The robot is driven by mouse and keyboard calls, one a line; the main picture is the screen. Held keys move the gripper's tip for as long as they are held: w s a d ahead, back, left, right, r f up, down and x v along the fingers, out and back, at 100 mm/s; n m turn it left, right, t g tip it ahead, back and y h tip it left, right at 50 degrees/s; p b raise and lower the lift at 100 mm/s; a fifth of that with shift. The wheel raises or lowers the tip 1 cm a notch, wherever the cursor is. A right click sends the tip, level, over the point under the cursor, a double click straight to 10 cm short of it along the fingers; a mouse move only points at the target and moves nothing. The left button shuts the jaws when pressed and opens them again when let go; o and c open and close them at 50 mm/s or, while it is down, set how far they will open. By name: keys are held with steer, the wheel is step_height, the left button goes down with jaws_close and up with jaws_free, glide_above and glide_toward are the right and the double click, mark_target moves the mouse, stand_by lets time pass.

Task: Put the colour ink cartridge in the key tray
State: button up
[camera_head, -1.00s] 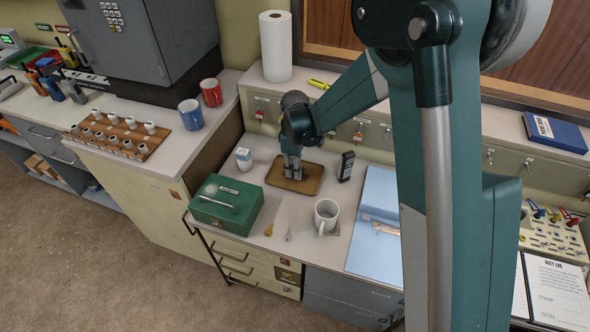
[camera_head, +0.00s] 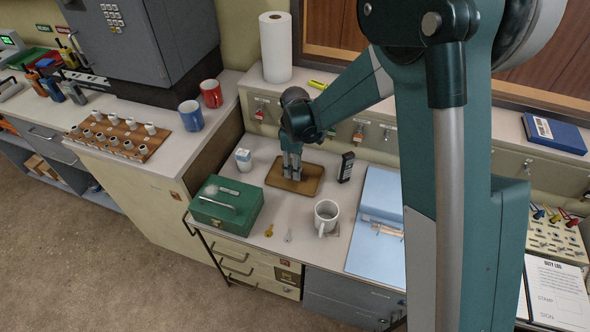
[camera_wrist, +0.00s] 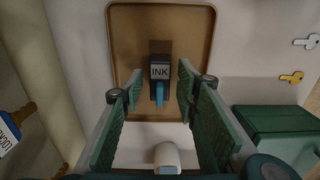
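The ink cartridge (camera_wrist: 160,72), black with an INK label and a blue strip, is over the tan floor of the key tray (camera_wrist: 126,30) in the wrist view. It appears to rest in the tray. My gripper (camera_wrist: 160,88) is open, with a green finger on each side of the cartridge and a visible gap to each. In the head view the tray (camera_head: 314,181) lies on the counter and my gripper (camera_head: 291,174) points down at its left part. The cartridge cannot be made out there among the fingers.
A small white container (camera_head: 243,159) stands left of the tray and a black upright item (camera_head: 346,167) stands right of it. A green petty cash box (camera_head: 226,205), two keys (camera_head: 278,232) and a white mug (camera_head: 326,214) are in front. A blue folder (camera_head: 376,225) lies farther right.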

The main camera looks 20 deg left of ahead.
step_height(320, 180, up, 10)
steer(key=shift+r+p, duration=0.2)
steer(key=shift+p, duration=0.6)
stand_by(0.5)
steer(key=s+d+r+m+t+y, duration=0.1)
steer(key=s+d+r+m+t, duration=0.2)
steer(key=d+r, duration=0.8)
steer(key=s+d+r+m, duration=0.3)
steer(key=d+r+m, duration=0.3)
steer(key=d, duration=0.9)
steer(key=s+d+r+m+t, duration=0.1)
steer(key=s+d+m, duration=0.3)
steer(key=s+d, duration=0.5)
steer(key=s+d+r+m+t+h, duration=0.1)
steer(key=s+d+m+t, duration=0.2)
steer(key=s+d, duration=0.6)
steer(key=shift+d+r+m, duration=0.4)
steer(key=shift+d+m, duration=0.6)
